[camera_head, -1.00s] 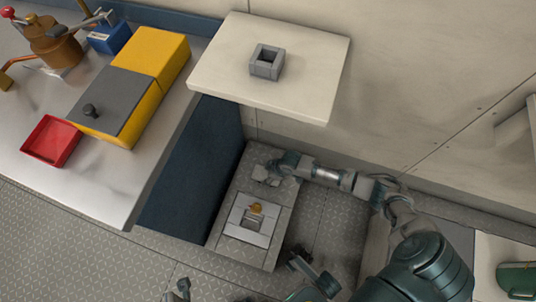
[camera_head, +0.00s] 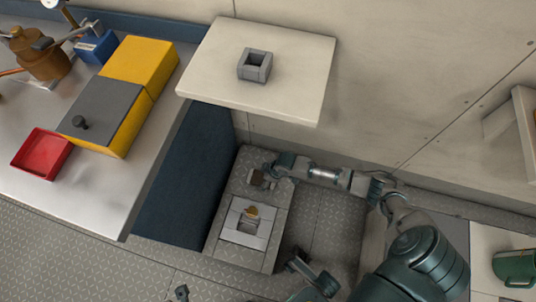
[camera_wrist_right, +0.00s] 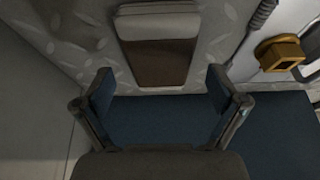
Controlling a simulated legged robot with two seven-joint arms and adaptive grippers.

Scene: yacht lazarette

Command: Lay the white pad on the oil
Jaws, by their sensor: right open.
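My right gripper (camera_head: 264,180) is over the far end of a grey treadplate step on the floor. In the right wrist view it (camera_wrist_right: 160,85) is open, fingers apart and nothing between the tips. Just beyond the tips lies a flat rectangular piece, with an off-white part (camera_wrist_right: 158,24) and a brown part (camera_wrist_right: 155,62). The off-white part may be the pad and the brown part the oil, but I cannot tell for sure. A small brownish patch (camera_head: 257,177) shows beside the gripper in the head view. A small dark tip (camera_head: 181,292) at the bottom edge may be my left gripper.
A brass square fitting (camera_head: 251,212) sits on a pale plate (camera_head: 245,235) in the step. A white shelf (camera_head: 215,75) with a grey square block (camera_head: 255,64) overhangs behind. A steel bench with a yellow box (camera_head: 140,70) and red tray (camera_head: 42,153) is left; a dark blue panel (camera_head: 185,180) stands between.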

